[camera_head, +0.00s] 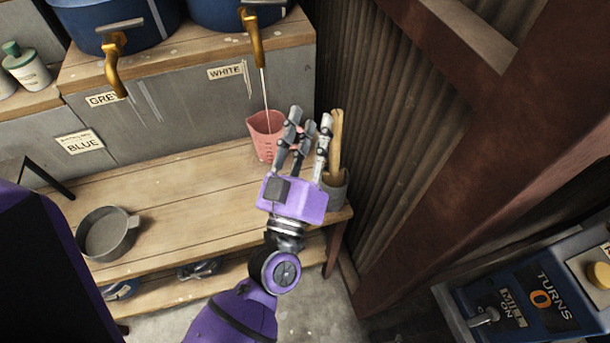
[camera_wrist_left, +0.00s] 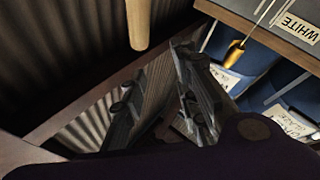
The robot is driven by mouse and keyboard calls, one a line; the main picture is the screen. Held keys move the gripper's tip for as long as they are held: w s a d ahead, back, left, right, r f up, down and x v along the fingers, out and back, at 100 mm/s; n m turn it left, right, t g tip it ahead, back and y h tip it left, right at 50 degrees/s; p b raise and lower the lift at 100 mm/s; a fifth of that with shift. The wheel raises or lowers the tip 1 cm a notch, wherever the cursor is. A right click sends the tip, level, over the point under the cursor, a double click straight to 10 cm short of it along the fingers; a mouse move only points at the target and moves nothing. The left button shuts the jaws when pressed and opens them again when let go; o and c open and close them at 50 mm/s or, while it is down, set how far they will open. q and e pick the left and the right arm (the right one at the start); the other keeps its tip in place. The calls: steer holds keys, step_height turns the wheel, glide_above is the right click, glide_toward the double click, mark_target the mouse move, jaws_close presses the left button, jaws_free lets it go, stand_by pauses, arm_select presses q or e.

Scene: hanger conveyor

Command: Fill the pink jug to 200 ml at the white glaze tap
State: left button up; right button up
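The pink jug (camera_head: 265,128) stands upright on the wooden bench under the brass white glaze tap (camera_head: 252,38), beside the WHITE label (camera_head: 225,72). A thin pale stream (camera_head: 264,90) runs from the tap into the jug. Its fill level cannot be read. My left gripper (camera_head: 308,122) is just right of the jug, fingers spread and apparently empty; they may overlap the jug's right edge in view. In the left wrist view, the fingers (camera_wrist_left: 170,75) are apart, with a brass tap (camera_wrist_left: 235,52) and the WHITE label (camera_wrist_left: 297,27) beyond. My right gripper is not in view.
A grey pot (camera_head: 335,192) with wooden sticks (camera_head: 336,140) stands close right of my gripper. A metal pan (camera_head: 107,232) sits on the bench's left. A corrugated wall (camera_head: 375,130) bounds the right side. The bench between pan and jug is clear.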

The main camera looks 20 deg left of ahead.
arm_select(q)
steer(key=s+f+m+g+h+p, duration=0.1)
steer(key=s+f+m+g+h, duration=0.1)
steer(key=f, duration=0.8)
steer(key=shift+s+m+g+h+p, duration=0.35)
steer(key=shift+s+m+g, duration=0.45)
steer(key=shift+s+g, duration=0.2)
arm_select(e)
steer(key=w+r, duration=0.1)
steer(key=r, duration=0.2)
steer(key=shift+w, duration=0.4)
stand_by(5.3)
